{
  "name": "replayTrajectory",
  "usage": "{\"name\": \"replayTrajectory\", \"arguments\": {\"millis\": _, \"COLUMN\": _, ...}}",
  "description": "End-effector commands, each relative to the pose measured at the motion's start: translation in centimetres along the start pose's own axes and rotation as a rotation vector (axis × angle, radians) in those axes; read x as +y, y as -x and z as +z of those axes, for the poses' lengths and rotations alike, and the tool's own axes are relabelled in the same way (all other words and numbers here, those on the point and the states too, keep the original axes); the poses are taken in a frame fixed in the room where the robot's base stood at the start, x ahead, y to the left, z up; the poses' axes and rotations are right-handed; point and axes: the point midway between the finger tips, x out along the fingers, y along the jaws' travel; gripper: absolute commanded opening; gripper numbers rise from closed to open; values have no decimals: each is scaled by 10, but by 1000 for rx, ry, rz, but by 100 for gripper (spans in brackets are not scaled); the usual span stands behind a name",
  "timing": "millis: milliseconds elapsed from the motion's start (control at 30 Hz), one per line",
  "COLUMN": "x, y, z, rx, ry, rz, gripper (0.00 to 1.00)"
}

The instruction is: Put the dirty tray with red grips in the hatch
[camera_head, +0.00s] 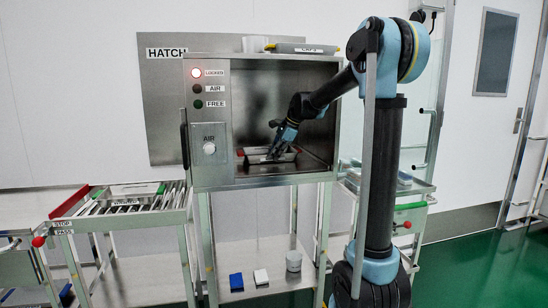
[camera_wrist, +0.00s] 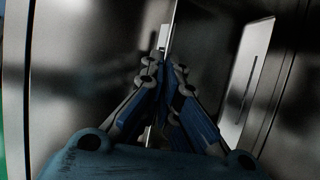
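The hatch (camera_head: 213,176) is a steel box on legs, open at the front, below the HATCH sign. A shallow metal tray (camera_head: 254,159) lies low inside it, with a red grip (camera_head: 240,152) at its left end; its right part is partly hidden by my gripper. My gripper (camera_head: 274,153) reaches down into the hatch from the right, at the tray. In the wrist view its blue-backed fingers (camera_wrist: 167,64) converge to a narrow gap at the tips. Dark metal surfaces surround them. I cannot tell whether the tray's edge is between the tips.
The lamp by LOCKED (camera_head: 197,73) is lit red. A round AIR knob (camera_head: 209,148) is on the front panel. A rack with red and green rails (camera_head: 122,205) stands left, a cart (camera_head: 412,188) right. The hatch walls enclose my gripper closely.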

Motion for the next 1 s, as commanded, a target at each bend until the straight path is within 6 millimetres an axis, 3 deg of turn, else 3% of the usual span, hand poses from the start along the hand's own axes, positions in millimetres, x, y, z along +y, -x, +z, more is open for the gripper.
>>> {"name": "replayTrajectory", "arguments": {"millis": 33, "x": 0, "y": -1, "z": 0, "rx": 0, "ry": 0, "rz": 0, "gripper": 0}}
{"name": "replayTrajectory", "arguments": {"millis": 133, "x": 0, "y": -1, "z": 0, "rx": 0, "ry": 0, "rz": 0, "gripper": 25}}
{"name": "replayTrajectory", "arguments": {"millis": 567, "x": 0, "y": 4, "z": 1, "rx": 0, "ry": 1, "rz": 0, "gripper": 25}}
{"name": "replayTrajectory", "arguments": {"millis": 733, "x": 0, "y": 25, "z": 1, "rx": 0, "ry": -1, "rz": 0, "gripper": 25}}
{"name": "replayTrajectory", "arguments": {"millis": 1000, "x": 0, "y": 78, "z": 0, "rx": 1, "ry": -1, "rz": 0, "gripper": 25}}
